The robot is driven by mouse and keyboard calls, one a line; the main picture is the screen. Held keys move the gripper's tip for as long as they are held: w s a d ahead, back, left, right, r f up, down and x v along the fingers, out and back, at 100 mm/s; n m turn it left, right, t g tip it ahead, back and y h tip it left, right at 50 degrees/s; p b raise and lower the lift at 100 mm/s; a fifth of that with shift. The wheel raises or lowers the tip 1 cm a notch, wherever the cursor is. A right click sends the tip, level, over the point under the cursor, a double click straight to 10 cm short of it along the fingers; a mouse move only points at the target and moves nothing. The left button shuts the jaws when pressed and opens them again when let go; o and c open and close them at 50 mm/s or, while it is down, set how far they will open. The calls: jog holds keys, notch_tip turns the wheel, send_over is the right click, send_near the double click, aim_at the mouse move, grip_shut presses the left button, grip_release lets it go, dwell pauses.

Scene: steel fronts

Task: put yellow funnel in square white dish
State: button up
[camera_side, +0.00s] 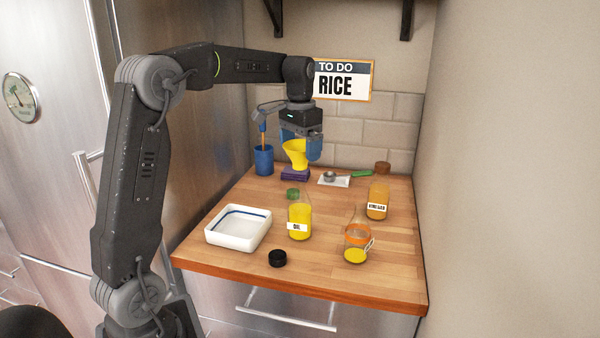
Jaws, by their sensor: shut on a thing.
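The yellow funnel (296,153) is at the back of the wooden counter, directly above a small purple block (295,174). My gripper (301,147) points down and is shut on the funnel, with its blue fingers around the upper part. I cannot tell whether the funnel still touches the purple block. The square white dish (238,243) stands at the front left of the counter. It has a blue line along the inside and looks empty.
A black cap (278,258), orange-banded jar (357,242), vinegar bottle (378,200), blue cup (263,161) and white card with a spoon (333,179) are around. The counter (300,285) is clear at the front.

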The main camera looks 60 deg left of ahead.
jog(key=shift+r, duration=0.35)
